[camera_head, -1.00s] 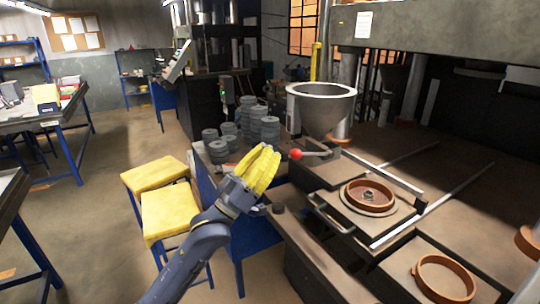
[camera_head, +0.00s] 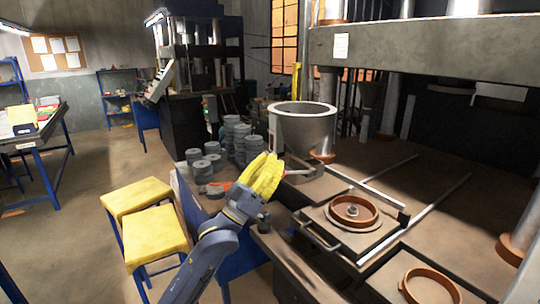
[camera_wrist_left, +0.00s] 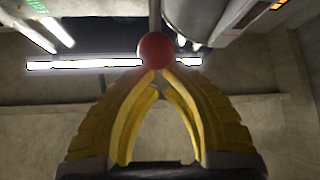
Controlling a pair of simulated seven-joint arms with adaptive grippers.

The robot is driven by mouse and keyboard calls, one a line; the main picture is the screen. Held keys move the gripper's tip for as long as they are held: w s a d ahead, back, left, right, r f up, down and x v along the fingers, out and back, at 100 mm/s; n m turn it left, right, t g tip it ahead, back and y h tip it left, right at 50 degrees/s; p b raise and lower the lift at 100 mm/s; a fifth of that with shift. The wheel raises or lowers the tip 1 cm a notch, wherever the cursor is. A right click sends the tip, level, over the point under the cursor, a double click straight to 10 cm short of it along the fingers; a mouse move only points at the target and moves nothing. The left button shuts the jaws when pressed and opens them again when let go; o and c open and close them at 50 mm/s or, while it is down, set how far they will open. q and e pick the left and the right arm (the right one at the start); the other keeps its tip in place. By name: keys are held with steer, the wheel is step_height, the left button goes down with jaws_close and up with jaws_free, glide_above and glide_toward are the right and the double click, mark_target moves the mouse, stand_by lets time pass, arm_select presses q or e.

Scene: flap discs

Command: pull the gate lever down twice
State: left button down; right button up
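The gate lever (camera_head: 298,172) is a thin grey arm reaching left from under the grey hopper (camera_head: 304,128). Its red ball knob (camera_wrist_left: 156,50) shows in the left wrist view right at my fingertips. My right gripper is not in view.
A brown ring mould (camera_head: 354,212) sits on a plate with a handle below the hopper. Stacks of grey discs (camera_head: 236,138) stand left of the hopper. Two yellow stools (camera_head: 155,232) stand at lower left. The press beam (camera_head: 430,45) spans the upper right.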

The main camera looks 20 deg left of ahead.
arm_select(q)
steer(key=shift+f, duration=0.35)
stand_by(0.3)
steer(key=shift+s+a+f+t, duration=0.15)
steer(key=shift+f+t, duration=0.1)
steer(key=shift+t, duration=0.15)
